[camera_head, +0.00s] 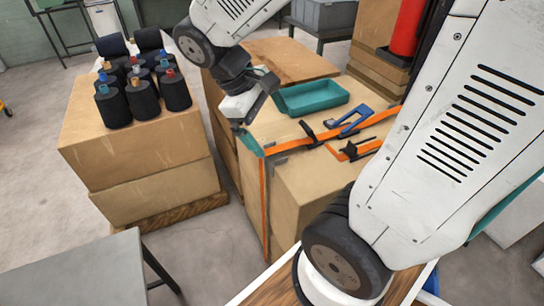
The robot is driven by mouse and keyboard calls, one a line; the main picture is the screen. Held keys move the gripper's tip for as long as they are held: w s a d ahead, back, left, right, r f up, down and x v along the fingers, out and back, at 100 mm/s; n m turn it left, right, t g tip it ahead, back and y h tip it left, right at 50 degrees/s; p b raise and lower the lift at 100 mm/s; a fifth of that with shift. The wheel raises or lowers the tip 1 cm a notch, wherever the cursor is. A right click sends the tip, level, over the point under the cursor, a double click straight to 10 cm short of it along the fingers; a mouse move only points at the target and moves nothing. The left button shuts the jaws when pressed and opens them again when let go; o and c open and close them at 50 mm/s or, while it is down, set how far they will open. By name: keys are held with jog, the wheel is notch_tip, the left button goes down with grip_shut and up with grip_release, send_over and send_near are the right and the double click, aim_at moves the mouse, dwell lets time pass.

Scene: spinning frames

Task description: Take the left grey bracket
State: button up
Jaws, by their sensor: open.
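A teal tray (311,96) stands behind the strap. A blue tool (350,121) and dark parts lie on the box's right side. Black spools (142,102) stand on a box at left.

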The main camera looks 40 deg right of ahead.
jog(key=w+d+f+n+g+h, duration=0.25)
jog(key=w+f+n+h, duration=0.25)
jog(key=w+f, duration=0.35)
jog(key=n+t+h, duration=0.2)
jog(key=n+h, duration=0.2)
jog(key=n, duration=0.2)
send_near(274, 158)
jog(key=d, duration=0.3)
jog(key=x, duration=0.6)
jog(key=shift+w+d+r, duration=0.15)
jog(key=shift+w+d, duration=0.05)
jog(key=shift+d, duration=0.15)
jog(key=c, duration=0.9)
